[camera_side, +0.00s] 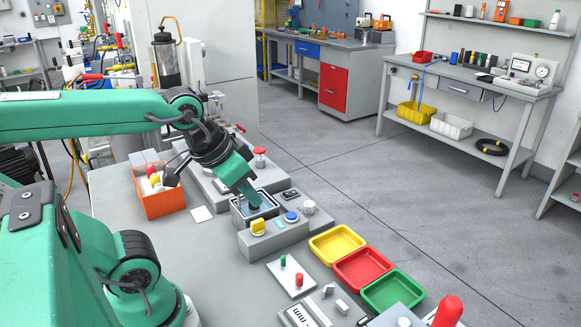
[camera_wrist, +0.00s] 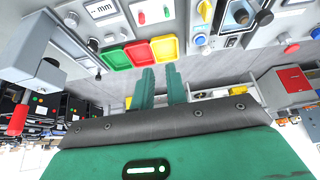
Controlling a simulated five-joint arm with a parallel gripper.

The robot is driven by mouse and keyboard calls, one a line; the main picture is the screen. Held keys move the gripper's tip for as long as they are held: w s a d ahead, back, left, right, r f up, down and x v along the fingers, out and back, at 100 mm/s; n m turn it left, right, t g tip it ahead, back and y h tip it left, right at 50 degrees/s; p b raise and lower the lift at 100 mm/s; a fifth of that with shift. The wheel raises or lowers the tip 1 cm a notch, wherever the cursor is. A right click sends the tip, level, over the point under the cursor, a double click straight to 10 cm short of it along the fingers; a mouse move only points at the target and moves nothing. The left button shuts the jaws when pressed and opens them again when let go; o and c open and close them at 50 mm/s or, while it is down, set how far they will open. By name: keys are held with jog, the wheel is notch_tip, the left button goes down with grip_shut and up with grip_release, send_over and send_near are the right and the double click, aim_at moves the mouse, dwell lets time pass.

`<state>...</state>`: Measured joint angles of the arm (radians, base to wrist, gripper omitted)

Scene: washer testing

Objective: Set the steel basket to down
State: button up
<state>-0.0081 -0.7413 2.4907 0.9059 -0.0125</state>
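A small grey tank with a metal rim (camera_side: 240,208) sits in the grey washer unit (camera_side: 270,236). It also shows at the top of the wrist view (camera_wrist: 228,40). The steel basket cannot be made out clearly; its inside is mostly hidden by my gripper in the side view. The unit carries a yellow knob (camera_side: 258,226), a blue button (camera_side: 291,217) and a white knob (camera_side: 308,207). My gripper (camera_side: 253,200) points down over the tank in the side view; its height above it is unclear. In the wrist view its two green fingers (camera_wrist: 161,75) stand apart with nothing between them.
Yellow (camera_side: 337,244), red (camera_side: 363,269) and green (camera_side: 392,290) trays lie right of the unit. An orange bin (camera_side: 165,203) with items stands left. A plate with red and green buttons (camera_side: 291,276) lies in front. Bare bench shows near the orange bin.

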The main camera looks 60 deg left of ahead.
jog(key=shift+w+a+r+n, duration=0.15)
jog(key=shift+a+n, duration=0.1)
jog(key=shift+n, duration=0.05)
grip_shut()
jog(key=w+a+r+n+g, duration=0.2)
jog(key=w+a+n, duration=0.1)
jog(key=a+n, duration=0.5)
jog(key=w+a+r+n+g, duration=0.2)
jog(key=w+a+n+g, duration=0.1)
jog(key=a+n, duration=0.6)
jog(key=a, duration=0.3)
jog(key=shift+a+g, duration=0.3)
jog(key=shift+a, duration=0.05)
jog(key=shift+w+f, duration=0.1)
jog(key=shift+f, duration=0.05)
notch_tip(320, 180, down, 14)
jog(key=shift+r, duration=0.1)
jog(key=shift+f, duration=2.15)
notch_tip(320, 180, up, 15)
jog(key=shift+f, duration=0.15)
